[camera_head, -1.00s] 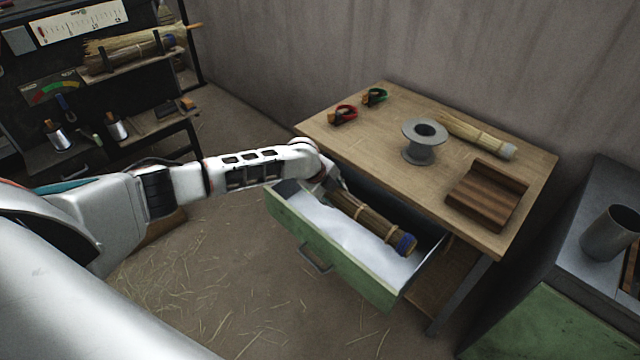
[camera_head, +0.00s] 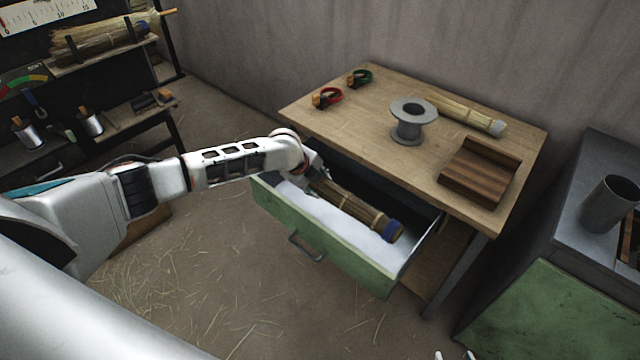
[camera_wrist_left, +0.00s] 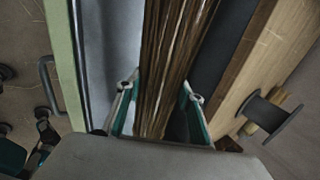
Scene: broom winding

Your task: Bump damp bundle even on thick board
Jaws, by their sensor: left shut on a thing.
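The damp bundle (camera_head: 352,207) is a dark brown straw bundle with pale ties and a blue end, in the open green drawer. My left gripper (camera_head: 316,182) is shut on its left end. The left wrist view shows the bundle's dark stalks (camera_wrist_left: 175,50) between both fingers (camera_wrist_left: 162,100). I cannot tell whether the bundle is raised off the drawer's white lining. The thick board (camera_head: 480,172), a dark striped wooden block with a raised back edge, lies on the table's right side, empty. Two pale tips of my right gripper (camera_head: 455,356) show apart at the bottom edge.
The drawer (camera_head: 322,248) stands out from the wooden table (camera_head: 370,125). A metal cup (camera_head: 608,204) stands on the grey cabinet at right.

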